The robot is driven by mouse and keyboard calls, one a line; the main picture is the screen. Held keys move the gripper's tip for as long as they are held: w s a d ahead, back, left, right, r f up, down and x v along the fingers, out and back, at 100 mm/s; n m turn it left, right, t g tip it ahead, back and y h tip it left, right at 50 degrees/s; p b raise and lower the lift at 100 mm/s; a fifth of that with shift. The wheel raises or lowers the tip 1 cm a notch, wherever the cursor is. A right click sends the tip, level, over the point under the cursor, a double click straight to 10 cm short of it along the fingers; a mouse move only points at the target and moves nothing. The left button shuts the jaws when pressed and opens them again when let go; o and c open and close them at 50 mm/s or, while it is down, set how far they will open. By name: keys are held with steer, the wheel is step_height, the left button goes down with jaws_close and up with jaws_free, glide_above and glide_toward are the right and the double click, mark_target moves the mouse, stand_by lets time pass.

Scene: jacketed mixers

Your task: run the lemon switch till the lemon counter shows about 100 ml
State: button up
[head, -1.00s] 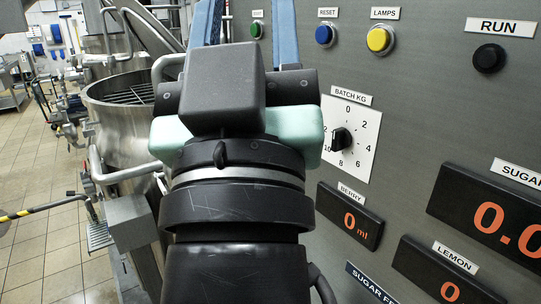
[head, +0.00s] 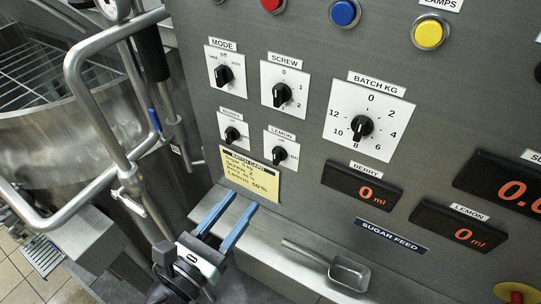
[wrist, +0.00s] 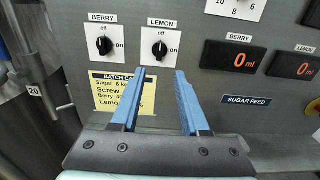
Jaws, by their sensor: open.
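The lemon switch (head: 280,153) is a small black knob on a white plate, under a LEMON label; it also shows in the wrist view (wrist: 160,50). Its pointer looks upright, towards "off". The lemon counter (head: 463,234) is a dark display with an orange 0 ml; it shows partly in the wrist view (wrist: 296,66). My gripper (head: 241,201) has two blue fingers, spread apart and empty. In the head view it is below the lemon switch, in front of the panel. In the wrist view the fingertips (wrist: 160,75) lie just below the switch, apart from it.
The berry switch (head: 233,133) sits close left of the lemon switch. A yellow batch card (head: 249,177) is below them. A metal scoop (head: 347,272) lies on the ledge. A steel vessel (head: 55,140) with tube rails (head: 98,115) stands at left.

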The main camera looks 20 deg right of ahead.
mark_target(275, 159)
steer(key=p+x, duration=0.2)
steer(key=x, duration=1)
steer(key=shift+w+p, duration=0.1)
steer(key=shift+p, duration=0.25)
jaws_close()
